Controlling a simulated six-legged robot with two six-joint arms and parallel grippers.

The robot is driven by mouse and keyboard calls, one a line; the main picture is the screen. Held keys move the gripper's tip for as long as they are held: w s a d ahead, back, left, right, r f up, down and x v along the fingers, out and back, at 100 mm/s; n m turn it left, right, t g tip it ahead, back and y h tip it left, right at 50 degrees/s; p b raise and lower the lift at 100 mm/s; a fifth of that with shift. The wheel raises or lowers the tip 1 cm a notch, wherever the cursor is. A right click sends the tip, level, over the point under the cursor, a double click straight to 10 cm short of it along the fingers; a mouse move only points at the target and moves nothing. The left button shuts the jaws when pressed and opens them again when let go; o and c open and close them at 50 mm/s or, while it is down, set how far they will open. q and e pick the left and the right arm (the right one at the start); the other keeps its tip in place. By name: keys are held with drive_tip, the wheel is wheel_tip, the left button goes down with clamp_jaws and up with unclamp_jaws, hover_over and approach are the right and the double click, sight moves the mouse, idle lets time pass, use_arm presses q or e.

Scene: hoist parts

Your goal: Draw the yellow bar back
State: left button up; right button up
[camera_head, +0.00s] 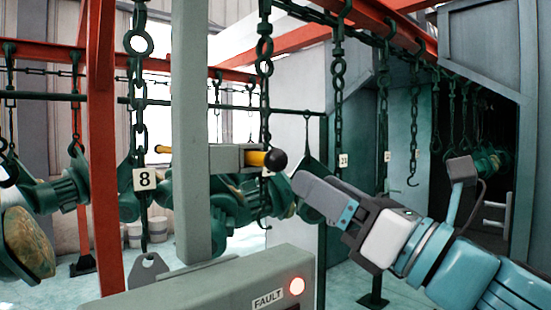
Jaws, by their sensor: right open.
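The yellow bar (255,158) runs level through a grey housing (223,158) on a grey upright post. Its right end carries a round black knob (275,160), and a short yellow tip shows at the left of the housing. My right gripper (318,196) comes in from the right and is open. Its fingers are just right of and a little below the knob in the picture; nothing is seen between them. Whether a finger touches the knob I cannot tell. My left gripper is not in view.
A red upright beam (103,180) stands at the left.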

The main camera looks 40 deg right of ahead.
sight(281, 167)
drive_tip(key=x, duration=0.3)
drive_tip(key=a+x, duration=0.1)
drive_tip(key=x, duration=0.2)
drive_tip(key=shift+s+a, duration=0.15)
drive_tip(key=shift+a, duration=0.1)
drive_tip(key=shift+w+d+r, duration=0.2)
drive_tip(key=shift+w, duration=0.35)
drive_tip(key=shift+w+d+r, duration=0.15)
drive_tip(key=shift+w+r, duration=0.1)
drive_tip(key=shift+w, duration=0.3)
drive_tip(key=shift+s+a+r, duration=0.1)
drive_tip(key=shift+a, duration=0.3)
drive_tip(key=shift+w+d, duration=0.15)
drive_tip(key=shift+w, duration=0.05)
drive_tip(key=c, duration=0.8)
drive_tip(key=shift+s, duration=0.15)
clamp_jaws()
